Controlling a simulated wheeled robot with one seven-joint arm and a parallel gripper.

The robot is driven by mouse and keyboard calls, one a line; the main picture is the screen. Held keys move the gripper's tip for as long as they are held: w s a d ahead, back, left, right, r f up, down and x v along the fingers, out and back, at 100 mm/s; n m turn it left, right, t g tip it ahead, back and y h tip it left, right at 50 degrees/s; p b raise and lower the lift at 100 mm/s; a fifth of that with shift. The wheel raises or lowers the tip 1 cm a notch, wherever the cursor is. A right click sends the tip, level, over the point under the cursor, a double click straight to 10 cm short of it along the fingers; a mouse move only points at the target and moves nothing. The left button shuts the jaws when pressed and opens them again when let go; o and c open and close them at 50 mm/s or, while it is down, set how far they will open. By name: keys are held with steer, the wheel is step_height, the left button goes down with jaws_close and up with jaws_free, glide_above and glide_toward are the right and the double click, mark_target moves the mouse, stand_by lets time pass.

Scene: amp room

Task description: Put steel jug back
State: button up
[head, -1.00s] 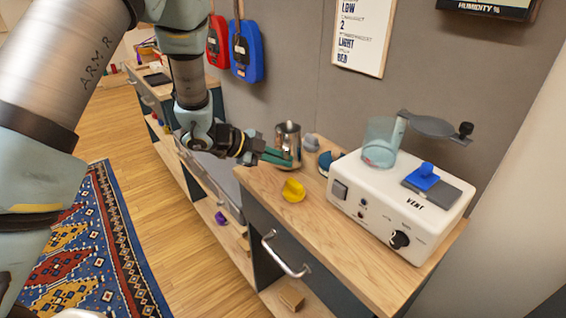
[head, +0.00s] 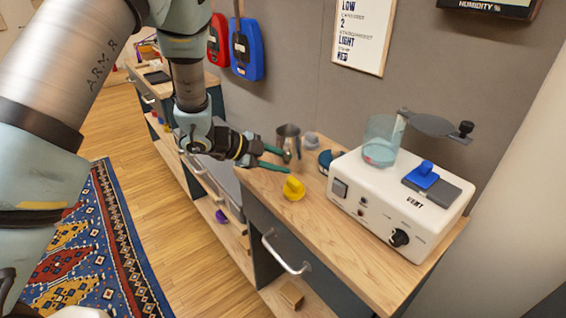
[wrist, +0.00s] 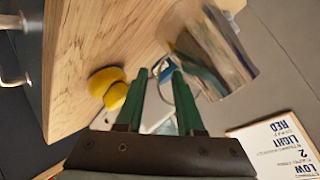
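The steel jug (head: 291,137) stands upright at the back left end of the wooden counter, near the wall. In the wrist view the shiny jug (wrist: 222,50) lies just beyond the fingertips, with its thin curved handle near and partly between them. My gripper (head: 286,161) has its two green fingers spread apart. The wrist view also shows the gripper (wrist: 161,73) open, with a gap between the fingers. Whether a finger touches the handle I cannot tell.
A grey piece (head: 311,139) and a dark blue round piece (head: 325,161) are right of the jug. A white machine (head: 400,205) fills the counter's right. The front edge is clear.

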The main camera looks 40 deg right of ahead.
steer(key=b+v, duration=0.1)
steer(key=v, duration=1)
steer(key=shift+a+b, duration=0.25)
steer(key=shift+b, duration=0.05)
steer(key=w+a+r+n+t+y, duration=0.1)
steer(key=w+a+n+t, duration=0.35)
steer(key=w, duration=0.25)
steer(key=w+a+r+n+t, duration=0.1)
steer(key=w+a+n+t, duration=0.35)
steer(key=w, duration=0.35)
steer(key=w+a+n+t+y, duration=0.25)
steer(key=a+n+y, duration=0.4)
steer(key=a, duration=0.75)
steer(key=s+a+n+g+y, duration=0.3)
steer(key=s+a+n, duration=0.2)
steer(key=a+n, duration=0.55)
steer(key=s+a+n+g, duration=0.3)
steer(key=s+a+n, duration=0.1)
steer(key=s, duration=0.5)
steer(key=shift+a, duration=0.65)
steer(key=shift+w, duration=0.1)
steer(key=shift+c, duration=0.3)
